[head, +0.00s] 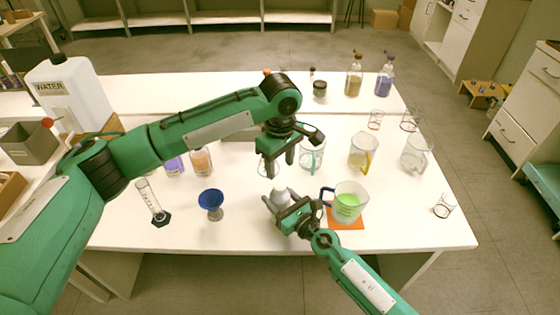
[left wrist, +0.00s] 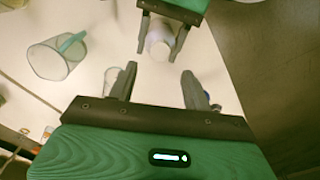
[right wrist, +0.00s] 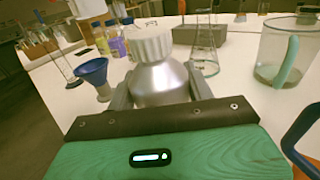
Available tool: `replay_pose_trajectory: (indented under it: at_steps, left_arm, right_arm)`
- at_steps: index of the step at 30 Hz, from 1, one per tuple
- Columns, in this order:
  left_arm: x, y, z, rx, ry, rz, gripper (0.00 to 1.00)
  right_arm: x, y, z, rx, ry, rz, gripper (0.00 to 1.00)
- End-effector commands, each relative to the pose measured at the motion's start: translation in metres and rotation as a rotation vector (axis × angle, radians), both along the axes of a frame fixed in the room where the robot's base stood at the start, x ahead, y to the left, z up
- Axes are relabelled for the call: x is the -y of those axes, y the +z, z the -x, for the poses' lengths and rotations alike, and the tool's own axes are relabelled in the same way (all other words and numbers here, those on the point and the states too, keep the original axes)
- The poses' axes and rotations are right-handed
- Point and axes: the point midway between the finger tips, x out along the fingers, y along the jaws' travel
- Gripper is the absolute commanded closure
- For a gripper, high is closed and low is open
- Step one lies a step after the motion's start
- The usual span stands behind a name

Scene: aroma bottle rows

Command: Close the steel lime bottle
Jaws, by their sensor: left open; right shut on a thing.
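The steel lime bottle (right wrist: 160,84) is a silvery bottle with a white ribbed cap (right wrist: 152,44) on its top. I cannot tell how tightly the cap sits. My right gripper (head: 281,203) is shut on the bottle's body and holds it upright. In the head view the bottle (head: 281,194) is small and partly hidden by the right gripper. My left gripper (head: 279,168) is open and empty above the bottle, pointing down. In the left wrist view the white top (left wrist: 160,48) shows just beyond the open fingertips (left wrist: 159,72).
A beaker of green liquid (head: 347,201) stands on an orange mat (head: 345,224) right of the right gripper. A blue funnel (head: 211,200) and a graduated cylinder (head: 150,200) stand to the left. Glass beakers (head: 363,150) stand behind on the right. The front table edge is clear.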

Motion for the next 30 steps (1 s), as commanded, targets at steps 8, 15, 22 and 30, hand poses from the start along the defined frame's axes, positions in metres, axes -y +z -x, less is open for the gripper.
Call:
replay_pose_trajectory:
  at_steps: [8,15,22,30]
  left_arm:
    - [-0.001,-0.038,0.0,-0.001,0.0,-0.003,0.5]
    - [0.0,-0.069,0.0,-0.001,0.0,-0.001,0.5]
    - [0.0,-0.078,0.0,0.0,-0.001,0.0,0.5]
    - [0.0,-0.078,0.0,0.0,-0.001,0.0,0.64]
  right_arm:
    - [0.0,0.0,0.0,0.0,0.0,0.0,1.0]
    - [0.0,0.0,0.0,0.0,0.0,0.0,1.0]
    - [0.0,0.0,0.0,0.0,0.0,0.0,1.0]
    - [0.0,0.0,0.0,0.0,0.0,0.0,1.0]
